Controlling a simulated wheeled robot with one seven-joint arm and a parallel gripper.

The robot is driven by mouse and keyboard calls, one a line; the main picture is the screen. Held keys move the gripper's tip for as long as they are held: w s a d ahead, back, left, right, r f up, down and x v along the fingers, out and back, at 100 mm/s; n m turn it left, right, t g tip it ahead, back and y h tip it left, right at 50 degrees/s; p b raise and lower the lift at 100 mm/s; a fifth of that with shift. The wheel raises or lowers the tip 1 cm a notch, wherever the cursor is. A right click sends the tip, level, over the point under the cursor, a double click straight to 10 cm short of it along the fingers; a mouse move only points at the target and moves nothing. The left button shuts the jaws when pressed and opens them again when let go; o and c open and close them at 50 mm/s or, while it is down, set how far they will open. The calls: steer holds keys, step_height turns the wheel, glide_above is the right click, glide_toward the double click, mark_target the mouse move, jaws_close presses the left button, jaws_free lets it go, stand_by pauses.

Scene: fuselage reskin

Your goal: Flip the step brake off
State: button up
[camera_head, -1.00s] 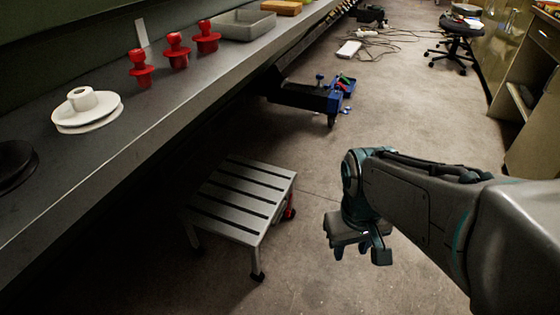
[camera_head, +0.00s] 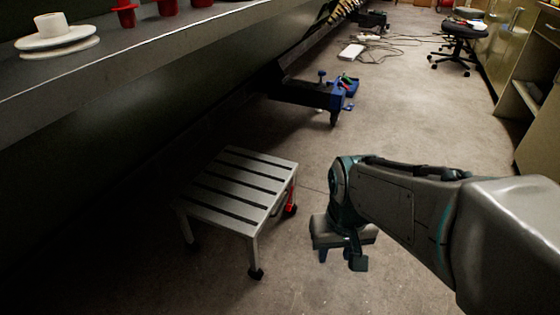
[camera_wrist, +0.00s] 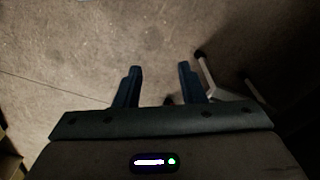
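A grey slatted step (camera_head: 235,190) stands on the floor left of my arm in the head view, on legs with dark casters. A red part, seemingly the brake lever (camera_head: 291,193), shows at its right side above a caster. My gripper (camera_head: 342,260) is to the right of the step, pointing down, apart from it. A pale step leg (camera_wrist: 208,75) shows just right of the fingers there.
A long grey bench (camera_head: 150,50) runs along the left, with a white spool (camera_head: 55,36) on it. A blue-ended floor stand (camera_head: 335,98) is behind the step. Cables (camera_head: 400,40) and a stool (camera_head: 462,40) are farther back. The floor between is clear.

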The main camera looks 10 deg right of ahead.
steer(key=shift+r, duration=0.15)
steer(key=c, duration=0.5)
steer(key=r+p, duration=0.5)
steer(key=shift+a+r, duration=0.2)
steer(key=shift+r, duration=0.05)
jaws_close()
steer(key=shift+f, duration=0.1)
steer(key=shift+s, duration=0.1)
